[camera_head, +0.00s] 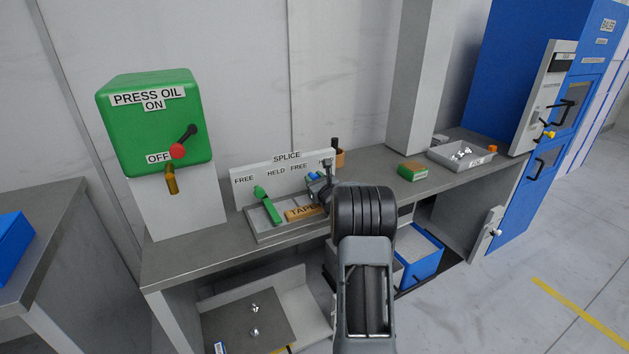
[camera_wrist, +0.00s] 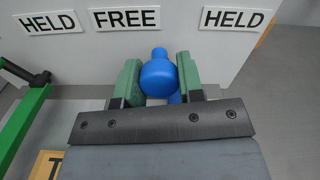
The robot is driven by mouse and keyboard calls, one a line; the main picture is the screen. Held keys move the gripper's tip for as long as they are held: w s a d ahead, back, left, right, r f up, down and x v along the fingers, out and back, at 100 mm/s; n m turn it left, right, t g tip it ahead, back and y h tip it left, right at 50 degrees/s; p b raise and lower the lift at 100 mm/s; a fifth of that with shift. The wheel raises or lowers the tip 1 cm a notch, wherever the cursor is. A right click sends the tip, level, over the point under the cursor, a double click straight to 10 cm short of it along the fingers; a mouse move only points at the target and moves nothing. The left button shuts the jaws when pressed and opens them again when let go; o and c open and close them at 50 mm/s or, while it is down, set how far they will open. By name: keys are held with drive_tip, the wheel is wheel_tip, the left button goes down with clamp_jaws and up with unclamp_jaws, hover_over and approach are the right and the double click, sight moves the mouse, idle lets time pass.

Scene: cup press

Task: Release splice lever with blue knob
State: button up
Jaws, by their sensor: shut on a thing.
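The splice lever's blue knob (camera_wrist: 160,77) sits between the green-padded jaws of my gripper (camera_wrist: 160,82) in the wrist view. The jaws are shut on it from left and right. A bit of blue shows below the knob; the rest of the lever is hidden by the gripper. The knob appears below and slightly right of a FREE label (camera_wrist: 127,18), with a HELD label (camera_wrist: 236,18) further right. In the head view, my gripper (camera_head: 319,186) is at the right part of the splice station (camera_head: 245,180), and a little blue (camera_head: 313,176) shows there.
A green lever (camera_head: 268,205) stands left of my gripper on the same station. A TAPE block (camera_head: 300,213) lies between. A green press oil box (camera_head: 150,125) stands left.

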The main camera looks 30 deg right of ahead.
drive_tip(key=shift+a+f+n+b, duration=0.2)
drive_tip(key=shift+f+n+b, duration=0.3)
drive_tip(key=shift+b, duration=1.05)
drive_tip(key=shift+r, duration=0.35)
drive_tip(key=o, duration=0.9)
drive_tip(key=s, duration=0.4)
drive_tip(key=s+a, duration=0.1)
drive_tip(key=s, duration=0.4)
drive_tip(key=s+a, duration=0.1)
drive_tip(key=s, duration=0.3)
drive_tip(key=shift+s, duration=0.35)
